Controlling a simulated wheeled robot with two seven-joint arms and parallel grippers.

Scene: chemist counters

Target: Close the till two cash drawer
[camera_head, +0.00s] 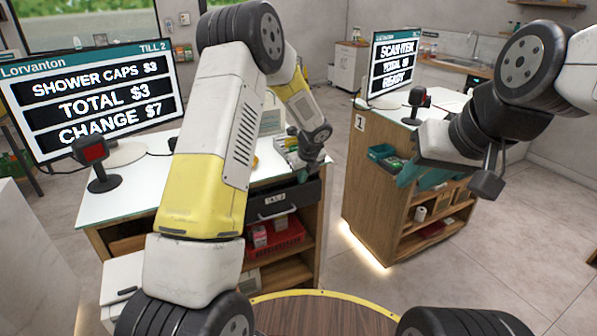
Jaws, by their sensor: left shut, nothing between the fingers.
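The till two cash drawer (287,201) is a black drawer with a pale handle and a "TILL 2" label, under the white top of the near counter (120,206). It seems to stand out a little from the counter; my left forearm hides its left part, so how far is hard to tell. My left gripper (302,170) is shut and empty, at the drawer's upper back edge near the counter top. Whether it touches the drawer is unclear.
Below the drawer is a shelf with a red basket (275,236). A second counter (372,205) with its own screen (394,62) stands to the right, across a gap of clear floor.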

